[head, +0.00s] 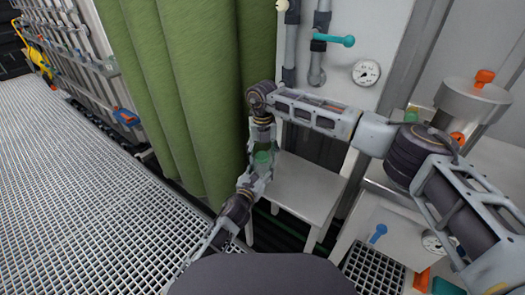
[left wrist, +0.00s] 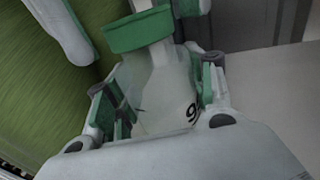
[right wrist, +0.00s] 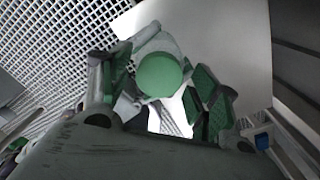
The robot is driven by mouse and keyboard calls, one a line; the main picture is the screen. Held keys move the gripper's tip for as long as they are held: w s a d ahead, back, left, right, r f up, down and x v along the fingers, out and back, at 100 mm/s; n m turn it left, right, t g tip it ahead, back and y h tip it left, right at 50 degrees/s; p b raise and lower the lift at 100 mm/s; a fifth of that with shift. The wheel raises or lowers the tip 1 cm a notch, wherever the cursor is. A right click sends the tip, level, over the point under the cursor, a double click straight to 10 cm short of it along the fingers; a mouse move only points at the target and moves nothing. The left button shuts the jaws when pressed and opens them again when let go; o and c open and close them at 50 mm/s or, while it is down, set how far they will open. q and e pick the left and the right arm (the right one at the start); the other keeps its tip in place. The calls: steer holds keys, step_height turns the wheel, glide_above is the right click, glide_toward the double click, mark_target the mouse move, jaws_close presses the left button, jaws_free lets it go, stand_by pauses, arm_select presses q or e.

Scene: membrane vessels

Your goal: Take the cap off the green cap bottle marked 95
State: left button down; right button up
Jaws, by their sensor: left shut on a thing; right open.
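A pale bottle (left wrist: 165,92) with a green cap (left wrist: 138,31) is in the left wrist view; only part of a dark mark, like a 9, shows on its side. My left gripper (head: 256,177) is shut on the bottle's body below the cap. My right gripper (head: 262,138) comes down from above, open. In the right wrist view the round cap top (right wrist: 159,75) lies between the open fingers of the right gripper (right wrist: 158,82), and I see no clear contact. In the head view the cap (head: 263,158) shows small between both grippers.
A white stool or small table (head: 308,187) stands just right of the bottle. A gauge panel (head: 366,72) is at the back, and a metal canister (head: 472,100) stands at right. Grating floor (head: 80,190) is open at left.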

steer(key=c, duration=1.1)
steer(key=shift+o, duration=0.2)
steer(key=shift+n, duration=0.3)
